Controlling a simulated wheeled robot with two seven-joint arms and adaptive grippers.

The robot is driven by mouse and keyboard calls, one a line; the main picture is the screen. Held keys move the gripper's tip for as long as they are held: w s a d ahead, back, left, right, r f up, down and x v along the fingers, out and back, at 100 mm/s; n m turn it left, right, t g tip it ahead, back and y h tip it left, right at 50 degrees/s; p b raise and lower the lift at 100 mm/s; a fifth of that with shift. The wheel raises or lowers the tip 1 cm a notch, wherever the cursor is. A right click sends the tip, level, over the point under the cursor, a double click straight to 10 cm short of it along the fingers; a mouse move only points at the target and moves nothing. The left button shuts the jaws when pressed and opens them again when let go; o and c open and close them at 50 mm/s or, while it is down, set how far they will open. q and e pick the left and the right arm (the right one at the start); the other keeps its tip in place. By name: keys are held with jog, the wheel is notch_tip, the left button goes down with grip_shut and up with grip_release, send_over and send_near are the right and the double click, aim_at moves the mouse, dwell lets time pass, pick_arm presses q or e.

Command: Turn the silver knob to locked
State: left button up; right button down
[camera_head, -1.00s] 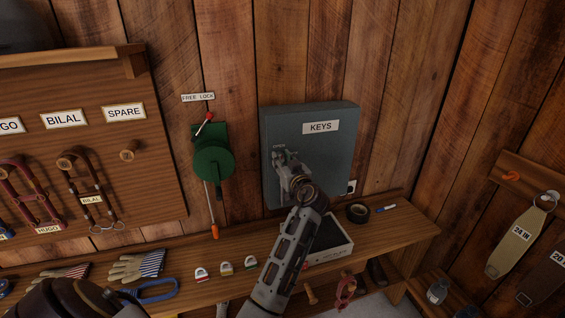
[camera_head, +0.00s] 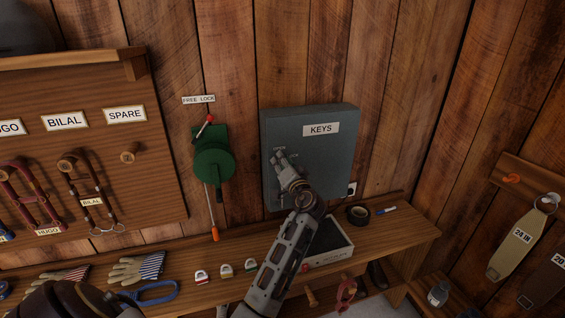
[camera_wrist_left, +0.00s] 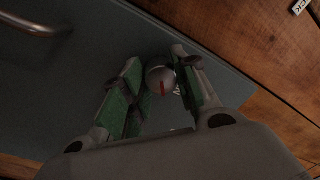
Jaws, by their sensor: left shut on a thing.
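The silver knob (camera_wrist_left: 160,79) is round with a red pointer line, on the front of the blue-grey key cabinet (camera_head: 335,165) labelled KEYS. In the left wrist view it sits between the two green-padded fingers of my left gripper (camera_wrist_left: 155,85), which is shut on it. In the head view my left gripper (camera_head: 282,162) is at the cabinet's lower left front and hides the knob. Small lettering shows just above the gripper. The right gripper is not in view.
A curved metal handle (camera_wrist_left: 38,25) shows on the cabinet in the left wrist view. A green lever device (camera_head: 212,163) hangs left of the cabinet. The shelf (camera_head: 400,235) below holds a tray (camera_head: 335,255), black tape (camera_head: 358,213), small padlocks (camera_head: 226,270) and gloves (camera_head: 138,267).

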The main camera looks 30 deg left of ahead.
pick_arm(q)
jog(key=shift+m+t+p, duration=0.5)
jog(key=shift+m+p, duration=1.5)
jog(key=shift+m, duration=1.9)
jog(key=o, duration=1)
jog(key=v, duration=1.2)
jog(key=shift+r, duration=0.2)
